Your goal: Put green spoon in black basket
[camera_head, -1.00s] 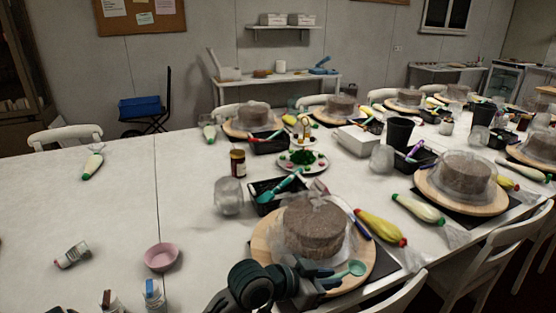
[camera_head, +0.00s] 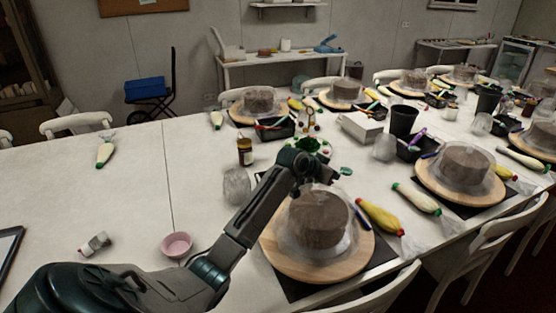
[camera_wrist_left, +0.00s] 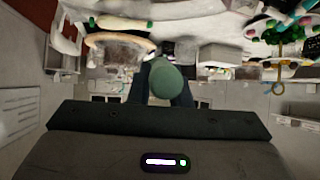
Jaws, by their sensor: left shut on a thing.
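My left gripper (camera_head: 322,172) is above the far side of the nearest cake, shut on the green spoon (camera_head: 346,171). Only a small part of the spoon shows in the head view. In the left wrist view, the spoon's rounded green end (camera_wrist_left: 165,79) shows between the fingers. The nearest black basket is mostly hidden behind my left arm and wrist. Another black basket (camera_head: 275,133) with red and green utensils stands farther back, and one more (camera_head: 408,154) stands to the right. My right gripper is not in view.
A cake (camera_head: 313,220) under a clear cover sits on a wooden turntable (camera_head: 290,266). A yellow piping bag (camera_head: 378,215) lies to its right. A clear jar (camera_head: 237,186) and a brown bottle (camera_head: 244,152) stand left of my wrist. The table's left side is mostly clear.

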